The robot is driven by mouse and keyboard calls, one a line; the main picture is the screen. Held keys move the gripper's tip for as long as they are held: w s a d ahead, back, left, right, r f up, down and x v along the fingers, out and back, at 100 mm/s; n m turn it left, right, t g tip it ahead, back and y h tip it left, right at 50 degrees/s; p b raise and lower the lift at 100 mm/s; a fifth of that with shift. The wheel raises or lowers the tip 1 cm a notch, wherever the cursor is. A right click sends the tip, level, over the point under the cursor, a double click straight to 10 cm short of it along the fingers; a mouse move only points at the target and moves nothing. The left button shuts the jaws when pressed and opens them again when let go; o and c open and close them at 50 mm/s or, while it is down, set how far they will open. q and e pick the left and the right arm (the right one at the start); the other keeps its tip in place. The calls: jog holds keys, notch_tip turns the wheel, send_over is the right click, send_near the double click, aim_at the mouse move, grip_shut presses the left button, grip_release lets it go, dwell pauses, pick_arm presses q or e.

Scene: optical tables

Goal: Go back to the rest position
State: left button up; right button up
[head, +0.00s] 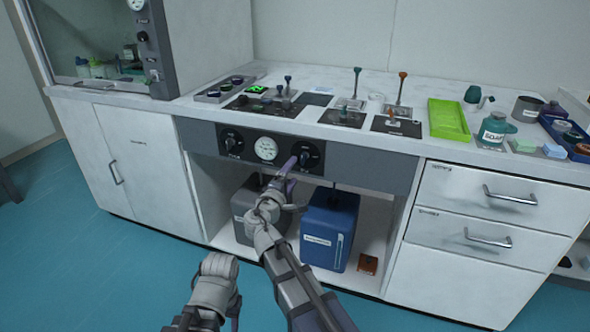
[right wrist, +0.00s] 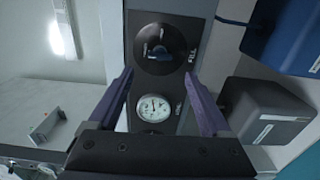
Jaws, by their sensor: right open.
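My right gripper (head: 292,164) is in front of the dark control panel under the worktop, near the right knob (head: 309,155). In the right wrist view its two purple fingers (right wrist: 160,73) stand apart with nothing held between them. That knob (right wrist: 160,48) shows just beyond the fingertips, and the round white gauge (right wrist: 153,108) shows between the fingers. The gauge (head: 265,148) also shows in the head view, left of the gripper. Part of my left arm shows at the bottom of the head view; its gripper fingers are not visible.
Below the panel, a grey box (head: 245,205) and a blue box (head: 328,232) stand in an open bay, close to my right arm. Drawers with handles (head: 488,238) are at the right. The worktop holds a green tray (head: 448,120) and bottles. The teal floor at lower left is clear.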

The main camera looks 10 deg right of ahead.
jog(key=shift+s, duration=0.1)
jog(key=s+a+f+m+g+y, duration=0.25)
jog(key=s+f+m+g, duration=0.55)
jog(key=s+f, duration=0.65)
jog(key=s+a+f+g+y, duration=0.3)
jog(key=s+a+f+g, duration=0.1)
jog(key=s, duration=0.3)
jog(key=s+a+f+g+y, duration=0.3)
jog(key=s+a, duration=0.2)
jog(key=s, duration=0.2)
notch_tip(320, 180, up, 35)
jog(key=p, duration=3.5)
jog(key=shift+s+a+f, duration=0.15)
jog(key=shift+s+f, duration=0.05)
jog(key=shift+s, duration=0.25)
